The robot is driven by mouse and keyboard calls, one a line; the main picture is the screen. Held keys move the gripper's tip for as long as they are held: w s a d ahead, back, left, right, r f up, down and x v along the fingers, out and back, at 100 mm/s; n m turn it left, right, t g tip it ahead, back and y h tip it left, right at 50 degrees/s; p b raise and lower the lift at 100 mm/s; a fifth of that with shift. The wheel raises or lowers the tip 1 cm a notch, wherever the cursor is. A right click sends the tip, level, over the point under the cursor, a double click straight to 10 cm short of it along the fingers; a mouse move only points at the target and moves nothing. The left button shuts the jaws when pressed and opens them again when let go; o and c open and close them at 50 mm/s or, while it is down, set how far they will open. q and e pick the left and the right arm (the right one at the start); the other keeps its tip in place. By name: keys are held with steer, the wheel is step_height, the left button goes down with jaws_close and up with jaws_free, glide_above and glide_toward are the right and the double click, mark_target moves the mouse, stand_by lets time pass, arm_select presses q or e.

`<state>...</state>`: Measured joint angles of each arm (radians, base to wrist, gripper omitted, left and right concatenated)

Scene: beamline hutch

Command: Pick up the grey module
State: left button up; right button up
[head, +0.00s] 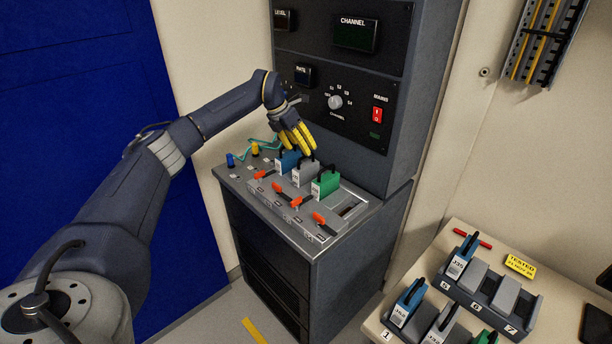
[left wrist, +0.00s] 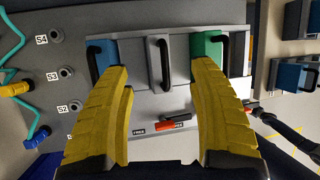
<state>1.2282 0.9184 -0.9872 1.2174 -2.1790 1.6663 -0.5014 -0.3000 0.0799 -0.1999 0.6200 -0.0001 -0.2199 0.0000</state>
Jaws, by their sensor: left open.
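A grey module (head: 305,174) with a black handle sits in the console top (head: 240,180), between a blue module (head: 287,163) and a green module (head: 325,184). My left gripper (head: 307,150), with yellow fingers, is over this row from behind. In the left wrist view the grey module (left wrist: 161,62) lies between the open fingers of my left gripper (left wrist: 162,72), with its handle apart from both. The fingertips there overlap the blue module (left wrist: 103,55) and the green module (left wrist: 207,45). Another grey module (head: 440,326) stands in a rack on the side table. My right gripper is not in view.
Red levers (head: 287,194) lie in front of the modules. Teal cables (head: 262,143) and plugs are at the left of the console. The upright instrument panel (head: 345,90) rises close behind. The side table (head: 372,325) at lower right holds racks with several modules.

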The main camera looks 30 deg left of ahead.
mark_target(309, 163)
arm_select(q)
steer(key=shift+x, duration=4.05)
steer(key=shift+s+a, duration=0.15)
steer(key=shift+a, duration=0.05)
steer(key=shift+c, duration=0.3)
jaws_close()
